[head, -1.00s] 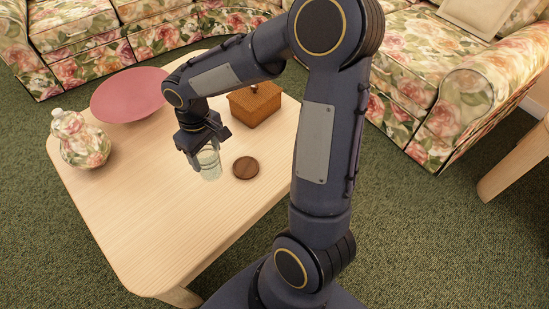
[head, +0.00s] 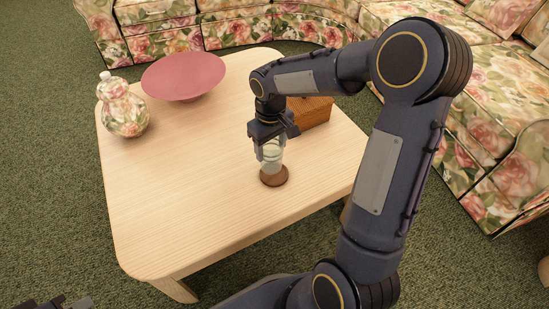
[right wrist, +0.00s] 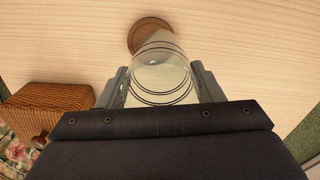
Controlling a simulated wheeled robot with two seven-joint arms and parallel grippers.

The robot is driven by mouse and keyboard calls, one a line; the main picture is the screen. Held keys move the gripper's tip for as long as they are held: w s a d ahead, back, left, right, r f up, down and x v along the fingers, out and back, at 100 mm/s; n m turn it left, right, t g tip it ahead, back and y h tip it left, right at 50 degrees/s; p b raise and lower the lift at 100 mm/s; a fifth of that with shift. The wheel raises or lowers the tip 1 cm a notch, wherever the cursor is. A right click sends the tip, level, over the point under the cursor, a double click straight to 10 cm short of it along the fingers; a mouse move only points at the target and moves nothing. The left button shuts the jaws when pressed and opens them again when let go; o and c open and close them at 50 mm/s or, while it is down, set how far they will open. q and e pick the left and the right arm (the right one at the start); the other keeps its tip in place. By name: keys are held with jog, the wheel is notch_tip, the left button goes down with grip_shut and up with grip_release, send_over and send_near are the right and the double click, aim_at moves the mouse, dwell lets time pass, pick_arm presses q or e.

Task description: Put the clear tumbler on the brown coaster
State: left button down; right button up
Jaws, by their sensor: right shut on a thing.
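The clear tumbler (head: 274,157) with dark rings is upright in my right gripper (head: 270,150), which is shut on its sides. In the right wrist view, the tumbler (right wrist: 160,82) sits between the two fingers of the right gripper (right wrist: 160,88). The round brown coaster (head: 274,179) lies on the table, and the tumbler's base overlaps it in the head view. In the right wrist view the coaster (right wrist: 149,31) shows past the tumbler, partly covered by it. I cannot tell whether they touch. A bit of my left gripper (head: 62,303) shows at the bottom left edge; its jaws are unclear.
A wicker box (head: 309,112) stands close behind the right gripper; it also shows in the right wrist view (right wrist: 45,110). A pink bowl (head: 184,75) and floral jar (head: 124,108) stand at the back left. The table's (head: 190,200) front left is clear. Floral sofas surround it.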

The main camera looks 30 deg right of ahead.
jog(key=shift+w+d+f, duration=0.4)
jog(key=shift+d+f, duration=0.2)
jog(key=shift+f, duration=0.25)
jog(key=shift+w+d+f+b, duration=0.15)
jog(key=shift+f+b, duration=0.8)
jog(key=shift+f, duration=0.75)
jog(key=shift+f, duration=0.1)
jog(key=o, duration=1.1)
notch_tip(320, 180, up, 11)
jog(key=p, duration=0.5)
jog(key=s+a+r+m+t+y, duration=0.2)
jog(key=s+r, duration=0.5)
jog(key=s, duration=0.4)
jog(key=s+a+t, duration=0.1)
jog(key=s, duration=0.2)
jog(key=s+a+m+t+y, duration=0.1)
jog(key=s+a, duration=0.1)
jog(key=s, duration=0.2)
jog(key=s+a+f+t, duration=0.1)
jog(key=s+a, duration=0.1)
jog(key=s, duration=0.2)
jog(key=shift+s+a+m+t+y, duration=0.1)
jog(key=shift+a+m+t+y, duration=0.1)
jog(key=shift+m+t+y, duration=0.15)
